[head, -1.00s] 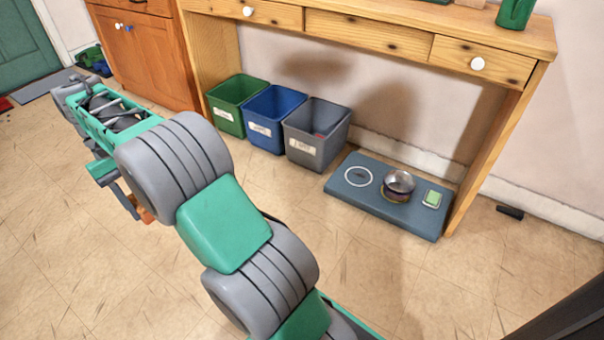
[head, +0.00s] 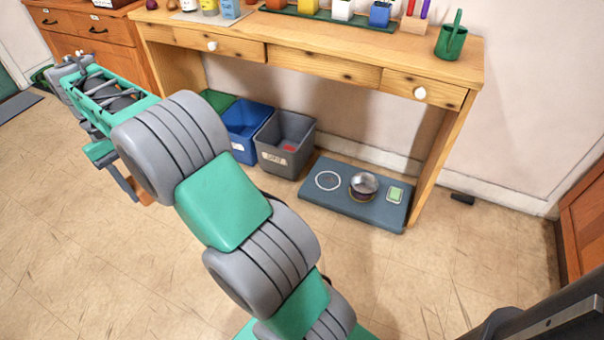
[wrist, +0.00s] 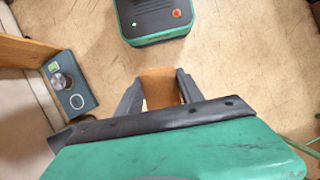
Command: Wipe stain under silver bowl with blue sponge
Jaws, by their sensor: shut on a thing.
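The silver bowl (head: 363,185) stands upright on a dark blue-grey mat (head: 352,208) on the floor under the desk. A white ring (head: 328,180) lies to its left and a small green-and-white block (head: 395,194) to its right. The mat (wrist: 82,108) and bowl (wrist: 62,80) also show at the left of the wrist view. My gripper (wrist: 160,88) is shut on an orange-brown block (wrist: 160,90), well apart from the mat. I cannot make out a blue sponge, and any stain under the bowl is hidden.
Green (head: 217,101), blue (head: 243,128) and grey (head: 283,143) bins stand left of the mat. The wooden desk (head: 300,43) overhangs them, and its right leg is beside the mat. A small black object (head: 462,198) lies by the wall. The floor (head: 440,270) in front is clear.

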